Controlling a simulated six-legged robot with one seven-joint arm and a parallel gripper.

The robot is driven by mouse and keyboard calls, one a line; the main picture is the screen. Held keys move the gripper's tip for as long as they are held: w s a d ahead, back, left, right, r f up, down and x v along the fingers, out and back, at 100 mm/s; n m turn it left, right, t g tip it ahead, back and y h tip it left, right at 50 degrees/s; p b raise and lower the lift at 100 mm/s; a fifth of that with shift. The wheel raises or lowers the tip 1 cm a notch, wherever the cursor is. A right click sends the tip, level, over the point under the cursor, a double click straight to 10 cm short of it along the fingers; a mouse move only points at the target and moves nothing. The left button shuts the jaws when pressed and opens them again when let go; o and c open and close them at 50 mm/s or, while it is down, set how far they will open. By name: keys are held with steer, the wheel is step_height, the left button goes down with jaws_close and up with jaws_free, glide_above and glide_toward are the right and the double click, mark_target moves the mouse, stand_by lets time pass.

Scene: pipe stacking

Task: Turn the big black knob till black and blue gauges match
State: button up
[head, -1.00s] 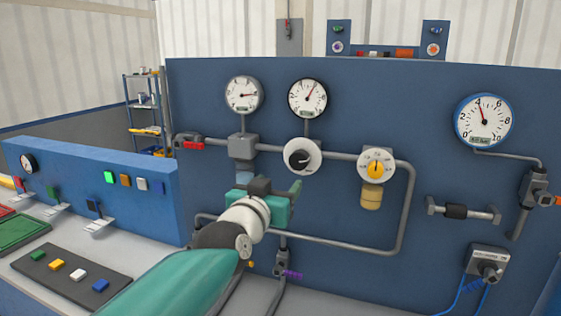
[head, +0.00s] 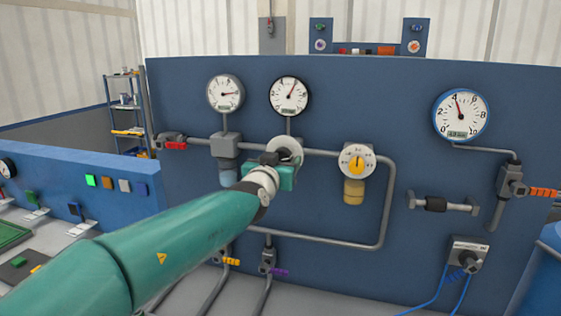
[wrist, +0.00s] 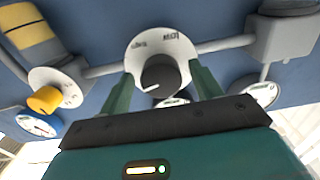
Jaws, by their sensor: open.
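The big black knob (wrist: 160,75) sits on a round white dial plate (wrist: 185,48). In the wrist view my gripper (wrist: 163,86) is open, with one green finger on each side of the knob; contact cannot be told. In the head view my gripper (head: 272,172) covers most of the knob, and the plate's upper edge shows.
A yellow knob (head: 357,162) on a white dial is right of the black knob. A grey-rimmed gauge (head: 225,94) is at the left. Grey pipes (head: 385,205) run along the blue panel (head: 330,205). A lower blue console (head: 120,172) with coloured buttons stands at the left.

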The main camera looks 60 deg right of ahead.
steer(key=shift+w+d, duration=0.1)
steer(key=shift+d, duration=0.2)
steer(key=c, duration=1)
steer(key=shift+n, duration=0.3)
steer(key=n, duration=1.1)
steer(key=shift+r, duration=0.1)
